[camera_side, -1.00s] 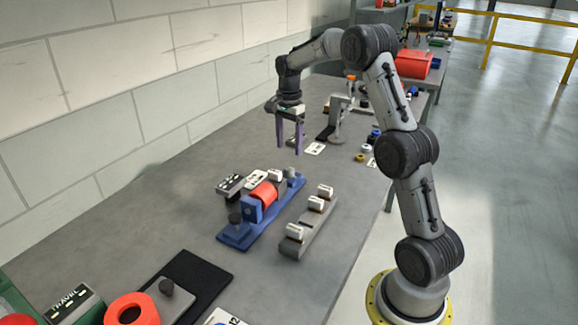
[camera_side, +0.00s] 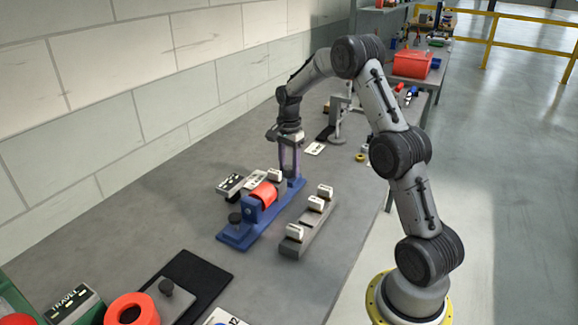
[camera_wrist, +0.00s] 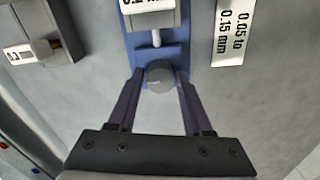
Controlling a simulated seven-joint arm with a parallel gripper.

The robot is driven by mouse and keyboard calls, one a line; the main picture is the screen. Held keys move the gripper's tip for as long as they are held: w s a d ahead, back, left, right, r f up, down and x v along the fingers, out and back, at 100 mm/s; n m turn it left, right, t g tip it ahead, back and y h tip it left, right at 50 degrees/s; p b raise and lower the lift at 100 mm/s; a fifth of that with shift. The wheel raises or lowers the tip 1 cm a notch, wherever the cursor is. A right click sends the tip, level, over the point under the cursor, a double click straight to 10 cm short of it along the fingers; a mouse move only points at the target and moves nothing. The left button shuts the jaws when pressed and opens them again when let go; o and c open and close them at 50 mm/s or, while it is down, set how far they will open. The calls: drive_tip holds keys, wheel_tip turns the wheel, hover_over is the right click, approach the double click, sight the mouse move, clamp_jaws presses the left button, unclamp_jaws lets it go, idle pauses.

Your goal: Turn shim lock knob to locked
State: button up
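A round grey knob (camera_wrist: 159,76) sits on the fixture's blue base (camera_wrist: 143,52) in the wrist view. In the side view this far-end knob is hidden by my fingers. My gripper (camera_side: 290,174) is down at the fixture's far end. In the wrist view my gripper (camera_wrist: 160,74) is open, its fingertips on either side of the knob with small gaps showing.
A grey rail (camera_side: 320,222) with white-tagged blocks lies right of the fixture. A small grey block (camera_side: 229,186) sits to its left. A white card reading "0.05 to 0.15 mm" (camera_wrist: 232,38) lies beside the base. A black mat (camera_side: 205,270) is in front.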

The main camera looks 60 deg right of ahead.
clamp_jaws()
drive_tip(key=shift+n, duration=0.3)
drive_tip(key=n, duration=0.3)
drive_tip(key=shift+r+n, duration=0.1)
drive_tip(key=shift+n, duration=0.2)
drive_tip(key=n, duration=0.4)
drive_tip(key=shift+n, duration=0.3)
drive_tip(key=n, duration=0.5)
drive_tip(key=shift+n, duration=2)
